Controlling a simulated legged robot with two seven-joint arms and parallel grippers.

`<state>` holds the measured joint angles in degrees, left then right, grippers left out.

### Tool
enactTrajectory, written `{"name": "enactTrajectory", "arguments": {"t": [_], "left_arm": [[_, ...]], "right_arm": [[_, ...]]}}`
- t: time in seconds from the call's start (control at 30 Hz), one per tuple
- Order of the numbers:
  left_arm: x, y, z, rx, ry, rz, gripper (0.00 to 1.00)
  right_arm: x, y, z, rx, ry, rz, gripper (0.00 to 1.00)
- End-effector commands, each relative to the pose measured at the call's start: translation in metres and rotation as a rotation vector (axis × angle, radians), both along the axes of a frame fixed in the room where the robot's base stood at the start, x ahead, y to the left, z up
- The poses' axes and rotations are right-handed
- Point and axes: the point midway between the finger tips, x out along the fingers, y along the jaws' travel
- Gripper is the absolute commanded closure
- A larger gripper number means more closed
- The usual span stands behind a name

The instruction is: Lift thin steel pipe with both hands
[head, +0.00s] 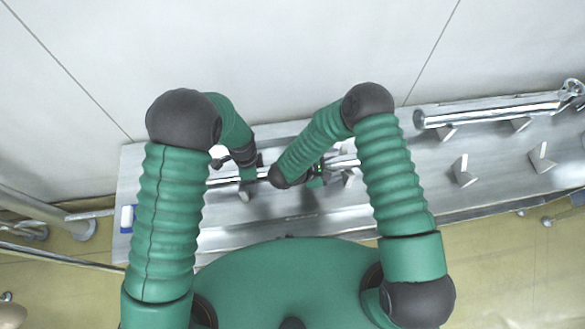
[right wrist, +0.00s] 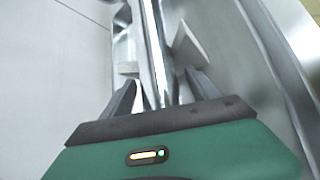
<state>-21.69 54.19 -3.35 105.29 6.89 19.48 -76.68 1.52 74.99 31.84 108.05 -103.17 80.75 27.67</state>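The thin steel pipe (head: 223,181) lies along the metal bench, partly hidden behind my arms. In the right wrist view the pipe (right wrist: 157,62) runs lengthwise between the fingers of my right gripper (right wrist: 162,86). Those fingers are open, with a gap on each side of the pipe. In the head view my right gripper (head: 318,176) is at the pipe's right part, mostly hidden by its forearm. My left gripper (head: 247,173) is at the pipe's left part; its fingers are too small and covered to tell whether they are shut.
The metal bench (head: 300,228) stands against a pale wall. Angled metal brackets (head: 464,170) stand on it, some beside the pipe. A thicker steel pipe (head: 487,109) lies at the right back. A small blue and white object (head: 128,218) is at the bench's left end.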

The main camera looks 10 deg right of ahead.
Motion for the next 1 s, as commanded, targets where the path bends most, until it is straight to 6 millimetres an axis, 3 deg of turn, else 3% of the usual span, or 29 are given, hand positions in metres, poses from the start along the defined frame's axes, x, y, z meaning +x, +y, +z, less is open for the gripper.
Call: {"name": "enactTrajectory", "arguments": {"t": [0.07,0.5,1.0], "left_arm": [[0.0001,0.0001,-0.0001,0.000,0.000,0.000,0.41],[0.0004,0.0001,0.0002,0.000,0.000,0.000,0.99],[0.0016,-0.0002,0.0030,-0.001,-0.004,0.000,1.00]], "right_arm": [[0.0003,0.0005,-0.0002,0.001,-0.001,0.002,0.41],[0.0004,0.0011,-0.0001,0.002,-0.001,0.002,0.99],[0.0010,0.0013,0.0027,0.001,-0.003,0.002,1.00]]}}
